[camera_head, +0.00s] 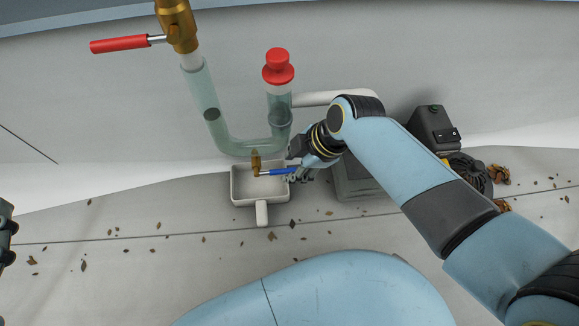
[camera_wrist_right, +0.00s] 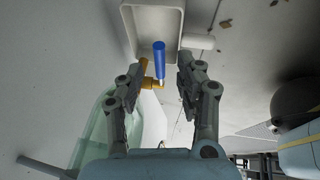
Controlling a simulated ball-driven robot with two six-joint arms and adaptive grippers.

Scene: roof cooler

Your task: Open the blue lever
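The blue lever (camera_head: 283,171) sits on a small brass valve (camera_head: 256,163) above the white tray and points right, toward my right gripper (camera_head: 300,173). In the right wrist view the blue lever (camera_wrist_right: 159,60) lies between the two fingers of my right gripper (camera_wrist_right: 160,76), with gaps on both sides. The fingers are open and do not appear to touch it. The brass valve (camera_wrist_right: 146,80) is close to the left finger in that view. A dark part at the left edge of the head view looks like my left gripper (camera_head: 6,235); its fingers are cut off.
A red-handled brass valve (camera_head: 180,25) tops the clear U-shaped pipe (camera_head: 212,115). A red cap (camera_head: 278,68) closes its other branch. The white tray (camera_head: 240,202) is below. A dark box (camera_head: 433,128) and coiled hose (camera_head: 468,172) stand right. Dry leaves litter the floor.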

